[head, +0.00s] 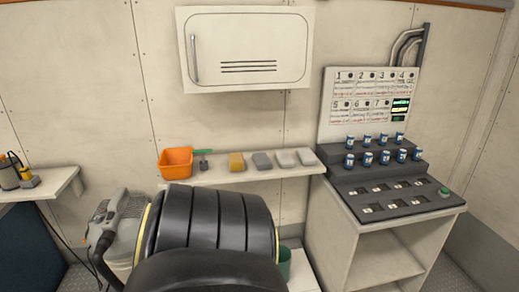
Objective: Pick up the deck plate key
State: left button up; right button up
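A small T-shaped tool with a green crossbar (203,153) and a dark lower part sits on the narrow wall shelf, just right of an orange bin. It may be the deck plate key, but it is too small to tell for certain. No gripper of mine shows in the head view, so nothing is seen touching or holding the tool.
The wall shelf (250,176) also holds the orange bin (176,163), a yellow block (236,162) and several grey blocks. A large black ribbed shape (205,222) fills the foreground. A console (395,195) with blue-labelled cans stands right; a white cabinet (248,48) hangs above.

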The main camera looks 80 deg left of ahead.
aim_at(203, 151)
jog(key=k, duration=0.3)
jog(key=u, duration=1)
jog(key=i, duration=0.25)
jog(key=u, duration=2)
